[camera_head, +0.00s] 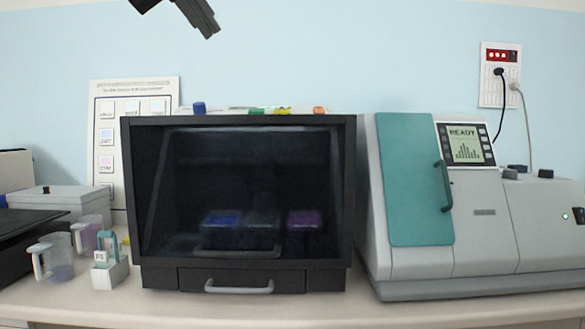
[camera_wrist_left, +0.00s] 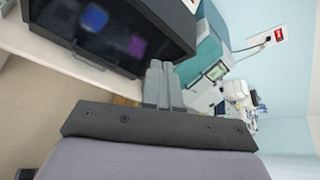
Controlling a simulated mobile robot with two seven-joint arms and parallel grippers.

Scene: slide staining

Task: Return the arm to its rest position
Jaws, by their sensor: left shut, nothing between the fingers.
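My left gripper (camera_head: 198,18) shows at the top of the head view, raised in front of the blue wall and above the black cabinet. It is dark, shut and empty, and touches nothing. In the left wrist view its two grey fingers (camera_wrist_left: 162,84) lie together, with the black cabinet (camera_wrist_left: 110,30) beyond them. My right gripper is in neither view.
The black cabinet (camera_head: 240,121) with a dark front window stands mid-bench. A grey machine with a teal door (camera_head: 412,180) stands right. Beakers (camera_head: 54,258) and a small white holder (camera_head: 108,274) stand left. The bench front (camera_head: 200,312) is clear.

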